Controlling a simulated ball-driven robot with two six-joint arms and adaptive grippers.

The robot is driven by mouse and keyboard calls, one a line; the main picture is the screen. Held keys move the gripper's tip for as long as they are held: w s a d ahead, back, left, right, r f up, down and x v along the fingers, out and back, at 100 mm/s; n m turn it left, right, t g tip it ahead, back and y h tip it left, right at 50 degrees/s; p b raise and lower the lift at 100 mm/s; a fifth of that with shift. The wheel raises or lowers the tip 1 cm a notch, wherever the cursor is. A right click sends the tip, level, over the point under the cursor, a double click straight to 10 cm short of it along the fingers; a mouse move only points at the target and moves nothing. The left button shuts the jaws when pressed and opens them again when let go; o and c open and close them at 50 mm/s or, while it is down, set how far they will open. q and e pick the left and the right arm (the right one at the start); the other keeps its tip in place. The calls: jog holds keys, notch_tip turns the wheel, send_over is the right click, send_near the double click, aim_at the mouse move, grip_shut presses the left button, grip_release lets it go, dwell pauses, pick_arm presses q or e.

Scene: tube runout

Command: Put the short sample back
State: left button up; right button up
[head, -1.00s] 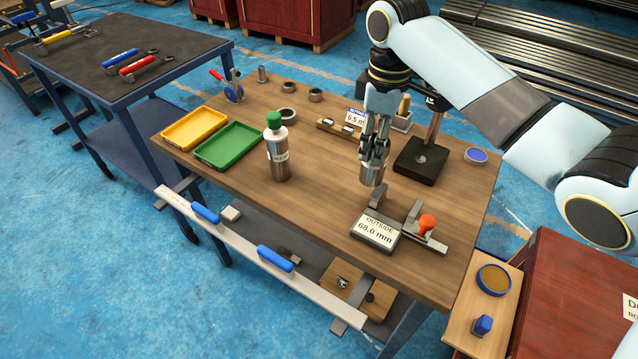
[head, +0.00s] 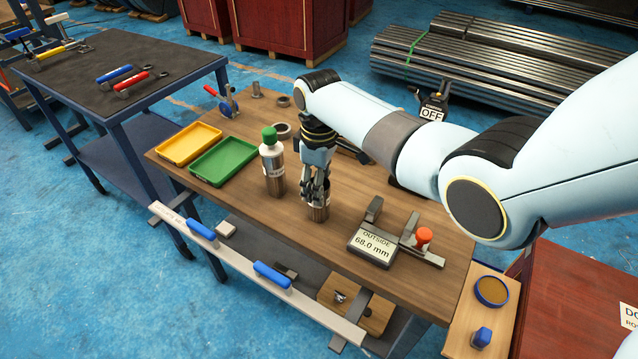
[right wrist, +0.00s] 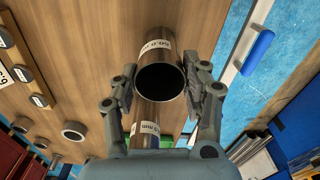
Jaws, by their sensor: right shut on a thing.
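My right gripper (head: 316,190) is shut on a short steel tube (head: 318,212), the sample, and holds it roughly upright over the front middle of the bench. In the right wrist view the two fingers (right wrist: 160,86) clasp the tube (right wrist: 158,48) from both sides. Its open end faces the camera, and a white label reading about 60.0 shows on its wall. Whether its lower end touches the bench I cannot tell. My left gripper is out of view.
The bench (head: 280,215) holds a yellow tray (head: 187,143), a green tray (head: 223,161) and a display (head: 371,243) reading OUTSIDE 68.0 mm beside a red-knobbed gauge (head: 424,236). Several rings (right wrist: 75,130) lie at the back. A long rail with blue handles (head: 272,275) runs below the front edge.

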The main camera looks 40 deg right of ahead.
jog(key=shift+f, duration=0.1)
jog(key=o, duration=1.4)
notch_tip(320, 180, up, 12)
jog(key=shift+p, duration=0.3)
